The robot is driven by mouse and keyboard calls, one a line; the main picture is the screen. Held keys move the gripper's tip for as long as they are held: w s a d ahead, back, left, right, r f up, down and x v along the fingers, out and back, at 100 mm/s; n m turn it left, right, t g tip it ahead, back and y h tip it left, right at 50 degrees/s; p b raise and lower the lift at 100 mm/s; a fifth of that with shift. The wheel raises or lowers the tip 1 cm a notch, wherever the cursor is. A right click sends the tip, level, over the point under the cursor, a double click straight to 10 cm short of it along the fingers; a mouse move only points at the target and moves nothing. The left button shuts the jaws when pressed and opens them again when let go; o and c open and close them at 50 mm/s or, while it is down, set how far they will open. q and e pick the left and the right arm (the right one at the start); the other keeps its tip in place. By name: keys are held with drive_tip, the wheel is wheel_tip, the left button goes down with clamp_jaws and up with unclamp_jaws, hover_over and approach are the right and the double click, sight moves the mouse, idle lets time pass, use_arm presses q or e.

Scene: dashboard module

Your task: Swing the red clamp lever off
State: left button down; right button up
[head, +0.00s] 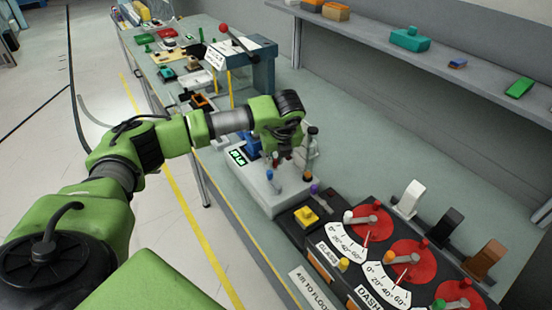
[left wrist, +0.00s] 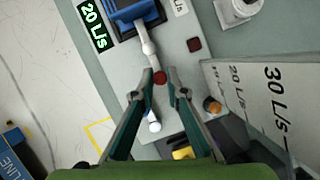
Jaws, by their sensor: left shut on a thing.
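A small red knob (left wrist: 160,77), seen from above, sits between the two dark green fingertips of my left gripper (left wrist: 160,73) in the left wrist view. I take it for the red clamp lever's end; the rest of that lever is hard to make out. The gripper is shut on it. In the head view my left gripper (head: 283,156) reaches down over the light grey module (head: 262,190), and its fingertips are partly hidden. A white lever arm (left wrist: 149,48) runs under the fingers from a blue block (left wrist: 133,12). My right gripper is not in view.
A green "20 L/s" display (head: 238,156) is on the module's left side. A dark-topped post (head: 312,140) stands close right of the gripper. A black panel with red dials (head: 413,258) lies in front. A large blue-grey press (head: 252,72) stands behind.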

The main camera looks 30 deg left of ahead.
sight(265, 160)
use_arm(q)
drive_tip(key=shift+s+a+f+m+t+b, duration=0.2)
drive_tip(key=shift+m+t+b, duration=0.15)
drive_tip(key=shift+b, duration=0.3)
drive_tip(key=m+b, duration=0.2)
drive_tip(key=s+a+m+h+b, duration=0.1)
drive_tip(key=m+b, duration=0.1)
drive_tip(key=a+m+t+h+b, duration=0.1)
drive_tip(key=m+b, duration=0.1)
drive_tip(key=b, duration=0.1)
drive_tip(key=shift+s, duration=0.4)
drive_tip(key=shift+s+a+m+h+b, duration=0.15)
drive_tip(key=shift+a+m+h+b, duration=0.15)
drive_tip(key=shift+m+h+b, duration=0.35)
drive_tip(key=shift+s+a+r+m+b, duration=0.15)
drive_tip(key=shift+a+m+b, duration=0.3)
drive_tip(key=shift+m, duration=0.65)
drive_tip(key=m, duration=0.1)
drive_tip(key=a+m+h, duration=0.1)
drive_tip(key=shift+r+m+h, duration=0.1)
drive_tip(key=shift+m+h, duration=0.15)
drive_tip(key=shift+m, duration=0.15)
drive_tip(key=shift+a+r+m+g+h, duration=0.1)
drive_tip(key=shift+a+m+g+h, duration=0.3)
drive_tip(key=shift+m, duration=0.7)
drive_tip(key=shift+w+a+m+h+p, duration=0.25)
drive_tip(key=shift+a+m+h+p, duration=0.3)
drive_tip(key=shift+m, duration=0.75)
drive_tip(key=shift+a, duration=0.1)
